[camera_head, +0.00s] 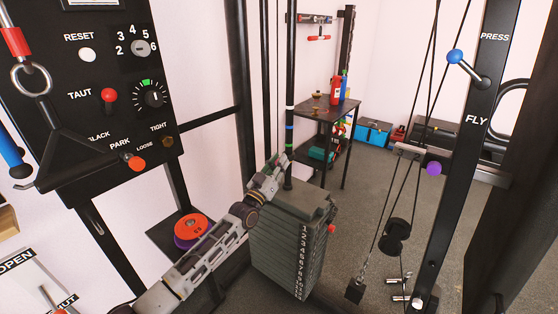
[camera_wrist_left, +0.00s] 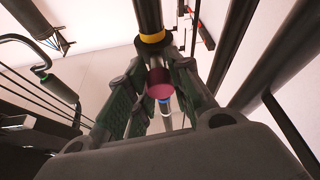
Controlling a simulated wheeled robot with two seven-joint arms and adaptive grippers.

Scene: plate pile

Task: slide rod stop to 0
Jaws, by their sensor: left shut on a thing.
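A dark upright rod (camera_head: 290,70) with coloured bands rises from the numbered weight stack (camera_head: 285,240). My left gripper (camera_head: 281,164) is at the rod, just above the stack's top. In the left wrist view, my left gripper (camera_wrist_left: 160,100) has its fingers on both sides of a round maroon knob (camera_wrist_left: 160,91), which appears to belong to the rod stop. It is shut on it. The rod (camera_wrist_left: 148,15) shows there with a yellow band beyond the fingers. The fingers hide most of the stop, and I cannot read a 0 mark. My right gripper is not in view.
A black control panel (camera_head: 65,120) with knobs hangs at left. Orange and purple discs (camera_head: 190,228) lie on a shelf near my left arm. The black post marked PRESS and FLY (camera_head: 465,130) and cables stand at right. Open floor (camera_head: 360,225) lies between.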

